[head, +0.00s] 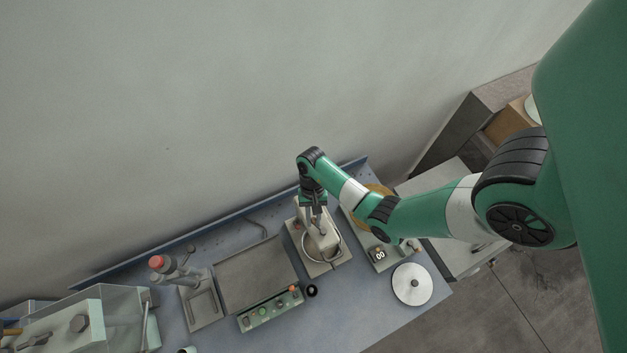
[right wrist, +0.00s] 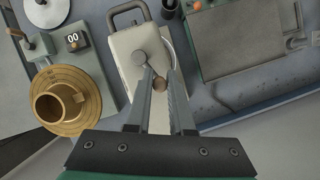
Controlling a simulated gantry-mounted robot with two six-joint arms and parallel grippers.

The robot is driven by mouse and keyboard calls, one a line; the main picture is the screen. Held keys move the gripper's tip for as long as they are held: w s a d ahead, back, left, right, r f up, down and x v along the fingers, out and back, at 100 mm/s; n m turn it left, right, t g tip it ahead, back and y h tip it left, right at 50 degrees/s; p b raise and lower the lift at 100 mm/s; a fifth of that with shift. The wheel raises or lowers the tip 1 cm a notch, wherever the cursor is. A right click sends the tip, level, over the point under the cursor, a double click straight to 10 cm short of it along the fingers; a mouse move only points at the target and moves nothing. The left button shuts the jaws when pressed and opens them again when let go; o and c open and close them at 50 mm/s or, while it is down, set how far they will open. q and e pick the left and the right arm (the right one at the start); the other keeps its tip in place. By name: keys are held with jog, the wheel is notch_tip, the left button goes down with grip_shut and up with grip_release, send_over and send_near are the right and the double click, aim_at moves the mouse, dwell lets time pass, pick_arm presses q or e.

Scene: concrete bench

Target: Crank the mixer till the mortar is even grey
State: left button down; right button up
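The mixer is a cream machine (head: 326,240) on a square base, with a round metal bowl rim showing under its head. The right wrist view shows its cream top (right wrist: 130,60) and a grey crank arm with a brown knob (right wrist: 158,84). My right gripper (head: 317,212) is above the mixer. In the right wrist view its fingers (right wrist: 160,85) are apart, with the knob seen in the gap between them; contact with it cannot be made out. The mortar and its colour are hidden by the mixer head. My left gripper is not in view.
A counter box reading 00 (head: 380,254) and a brass cone (right wrist: 46,105) stand beside the mixer. A pale disc (head: 412,284) lies near the bench's right end. Left are a grey plate (head: 258,268), a green control panel (head: 268,311), a red-knobbed device (head: 157,262) and a clear tank (head: 118,310).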

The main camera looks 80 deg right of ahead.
grip_shut()
jog(key=m, duration=0.2)
jog(key=s+d+m+t+p, duration=0.1)
jog(key=shift+m, duration=0.4)
jog(key=m+t, duration=0.1)
jog(key=s+m, duration=0.1)
jog(key=m, duration=0.1)
jog(key=shift+d+m+t, duration=0.3)
jog(key=shift+d+t, duration=0.05)
jog(key=shift+t, duration=0.05)
jog(key=m, duration=0.1)
jog(key=s+m+t, duration=0.1)
jog(key=shift+d+m+h, duration=0.1)
jog(key=shift+m+h, duration=0.2)
jog(key=shift+m, duration=0.1)
jog(key=m, duration=0.1)
jog(key=s+m+h, duration=0.1)
jog(key=m, duration=0.1)
jog(key=s+m+t, duration=0.1)
jog(key=m, duration=0.1)
jog(key=shift+h, duration=0.4)
jog(key=m, duration=0.2)
jog(key=s+a+m+h, duration=0.1)
jog(key=m, duration=0.2)
jog(key=shift+s+t+h, duration=0.2)
jog(key=shift+t+h, duration=0.1)
jog(key=shift+t, duration=0.1)
